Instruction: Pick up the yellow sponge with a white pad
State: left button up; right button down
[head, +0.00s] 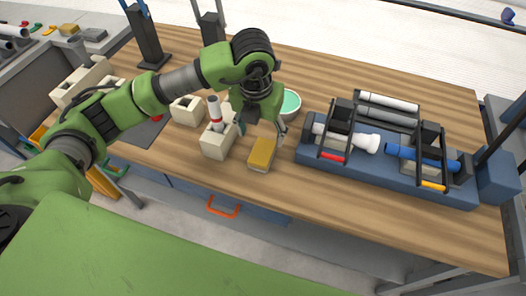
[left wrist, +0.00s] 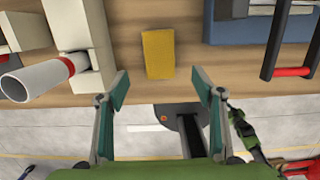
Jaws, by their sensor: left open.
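The yellow sponge (head: 262,153) with a pale pad side lies on the wooden table near its front edge. In the left wrist view the sponge (left wrist: 158,54) shows its yellow top, beyond the fingertips and roughly between them. My left gripper (head: 262,134) is above and just behind the sponge in the head view. In the left wrist view its two teal-padded fingers (left wrist: 160,84) are spread wide with nothing between them. My right gripper is not in view.
A cream block (head: 218,141) holding a white and red pipe (head: 214,113) stands just left of the sponge. A blue rack (head: 385,180) with pipes and handles is to the right. A green-lined bowl (head: 290,104) sits behind. The table's front edge is close.

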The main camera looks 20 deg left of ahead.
pick_arm(q)
send_over(262, 151)
jog(key=f, duration=0.5)
jog(key=shift+s+d+p, duration=0.1)
jog(key=shift+s+p, duration=0.2)
jog(key=shift+s, duration=0.05)
jog(key=f, duration=0.1)
jog(key=f+p, duration=0.1)
jog(key=f, duration=0.1)
jog(key=f+p, duration=0.1)
jog(key=f, duration=0.1)
jog(key=shift+w, duration=0.35)
jog(key=shift+f, duration=0.25)
jog(key=c, duration=1.1)
